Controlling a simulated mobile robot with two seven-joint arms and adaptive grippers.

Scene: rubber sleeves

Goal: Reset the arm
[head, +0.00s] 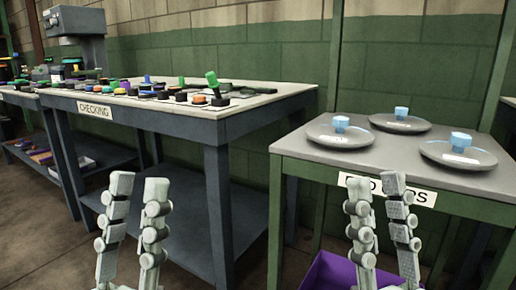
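My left gripper (139,188) is in the lower left of the head view, pointing up, with its two fingers apart and nothing between them. It appears in front of the checking table (217,128). My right gripper (377,190) is in the lower right, also pointing up with its fingers apart and empty. It appears in front of the grey-topped table (300,150) and covers part of that table's white sign (424,192). Neither gripper visibly holds anything. The arms behind the grippers are mostly outside the view.
The grey-topped table carries three dark round plates, each with a light-blue piece (340,124). Many small coloured parts and a green-handled item (213,84) lie on the checking table. A purple bin (335,272) is low at the right. A gap separates the tables.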

